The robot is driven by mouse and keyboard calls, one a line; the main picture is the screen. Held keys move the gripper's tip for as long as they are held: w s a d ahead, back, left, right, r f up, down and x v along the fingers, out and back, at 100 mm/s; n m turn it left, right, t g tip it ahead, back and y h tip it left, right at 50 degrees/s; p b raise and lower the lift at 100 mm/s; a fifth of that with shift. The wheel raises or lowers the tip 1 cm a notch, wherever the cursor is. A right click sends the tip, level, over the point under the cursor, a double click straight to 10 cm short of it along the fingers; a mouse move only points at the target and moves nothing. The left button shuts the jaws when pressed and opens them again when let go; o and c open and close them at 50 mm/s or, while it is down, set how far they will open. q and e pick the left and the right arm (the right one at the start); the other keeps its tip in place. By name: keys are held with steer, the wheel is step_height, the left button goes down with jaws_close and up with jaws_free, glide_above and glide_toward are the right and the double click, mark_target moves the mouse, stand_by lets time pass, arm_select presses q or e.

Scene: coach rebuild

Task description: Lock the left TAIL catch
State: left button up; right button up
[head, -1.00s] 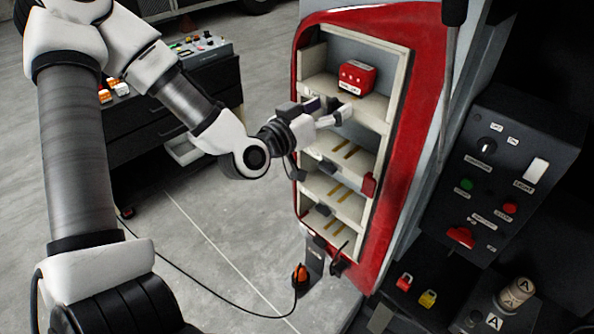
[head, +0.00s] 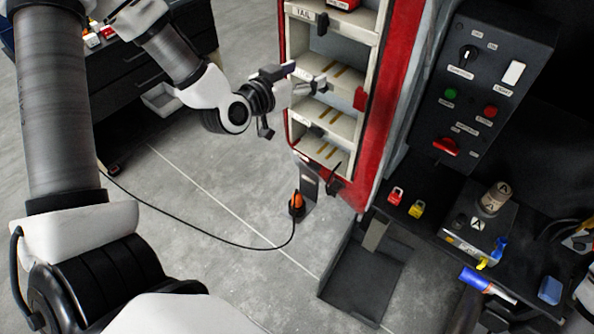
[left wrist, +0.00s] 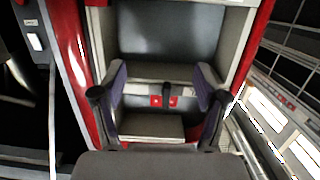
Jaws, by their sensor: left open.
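The red-framed cabinet (head: 397,85) has cream shelves. A rail marked TAIL (head: 303,13) crosses near the top of the head view. My right gripper is not in view.
A red block (head: 360,98) sits on the cabinet's right post. A red box (head: 343,3) is cut off at the top. A control panel (head: 478,80) stands right of the cabinet. A black cable (head: 200,232) crosses the floor. A dark tool cart (head: 140,60) stands behind my left arm.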

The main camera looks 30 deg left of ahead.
arm_select(q)
steer(key=s+d+f+g+b, duration=0.2)
steer(key=s+f+g+b, duration=0.1)
steer(key=f, duration=0.9)
steer(key=s+d+f+g+b, duration=0.2)
steer(key=s+f, duration=0.3)
steer(key=f, duration=0.7)
steer(key=shift+s+d+f+g+b, duration=0.15)
steer(key=shift+s+f+g+b, duration=0.2)
steer(key=shift+g, duration=0.55)
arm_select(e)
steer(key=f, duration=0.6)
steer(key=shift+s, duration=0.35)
arm_select(q)
steer(key=shift+r, duration=0.1)
steer(key=shift+w, duration=0.1)
steer(key=s+d+f+m+g+b, duration=0.1)
steer(key=s+f+g+b, duration=0.1)
steer(key=s+f, duration=0.45)
steer(key=s+d+f+g+b, duration=0.2)
steer(key=s+f+b, duration=0.15)
steer(key=f, duration=0.65)
steer(key=s+f+n+g+y, duration=0.2)
steer(key=s+f+g, duration=0.3)
steer(key=s, duration=0.7)
steer(key=shift+s+f, duration=0.2)
steer(key=shift+f, duration=0.15)
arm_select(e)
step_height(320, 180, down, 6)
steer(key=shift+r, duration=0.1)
